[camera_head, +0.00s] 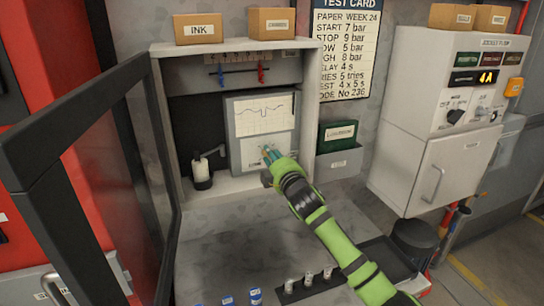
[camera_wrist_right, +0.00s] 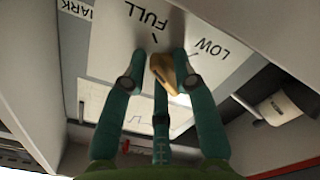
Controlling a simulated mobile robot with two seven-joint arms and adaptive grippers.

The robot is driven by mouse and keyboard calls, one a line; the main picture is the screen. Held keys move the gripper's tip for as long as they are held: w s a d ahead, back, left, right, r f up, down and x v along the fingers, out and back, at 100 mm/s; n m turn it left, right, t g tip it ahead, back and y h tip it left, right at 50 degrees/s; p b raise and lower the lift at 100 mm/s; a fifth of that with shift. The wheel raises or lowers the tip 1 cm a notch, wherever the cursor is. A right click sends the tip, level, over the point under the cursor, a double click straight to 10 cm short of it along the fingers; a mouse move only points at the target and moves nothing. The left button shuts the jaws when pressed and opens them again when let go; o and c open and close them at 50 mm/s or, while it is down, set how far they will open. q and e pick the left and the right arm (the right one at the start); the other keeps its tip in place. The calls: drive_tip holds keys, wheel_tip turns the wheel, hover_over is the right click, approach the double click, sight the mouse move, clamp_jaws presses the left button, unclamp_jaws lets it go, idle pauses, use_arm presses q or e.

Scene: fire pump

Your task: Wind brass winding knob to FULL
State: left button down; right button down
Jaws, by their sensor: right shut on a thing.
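The brass winding knob (camera_wrist_right: 165,74) sits on a pale panel of the chart recorder. The words FULL (camera_wrist_right: 147,15) and LOW (camera_wrist_right: 208,46) are printed near it, upside down in the wrist view, each with a short tick mark. My right gripper (camera_wrist_right: 160,68) has its teal fingers closed around the knob. In the head view the right gripper (camera_head: 270,155) is at the lower part of the recorder (camera_head: 262,122) and hides the knob. I cannot tell exactly which mark the knob points to. My left gripper is not in view.
The recorder stands inside an open white cabinet, with an ink bottle (camera_head: 202,172) at its left. The open dark-framed glass door (camera_head: 120,150) fills the left side. A green box (camera_head: 338,133) is to the right. Small bottles (camera_head: 255,296) stand at the bottom.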

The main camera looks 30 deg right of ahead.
drive_tip(key=shift+d+r+m, duration=0.1)
drive_tip(key=shift+r+m, duration=0.1)
drive_tip(key=shift+m, duration=0.5)
drive_tip(key=c, duration=1.2)
unclamp_jaws()
drive_tip(key=shift+f, duration=0.1)
drive_tip(key=shift+s+f, duration=0.15)
drive_tip(key=shift+s, duration=0.15)
drive_tip(key=v, duration=1.1)
drive_tip(key=shift+s, duration=0.2)
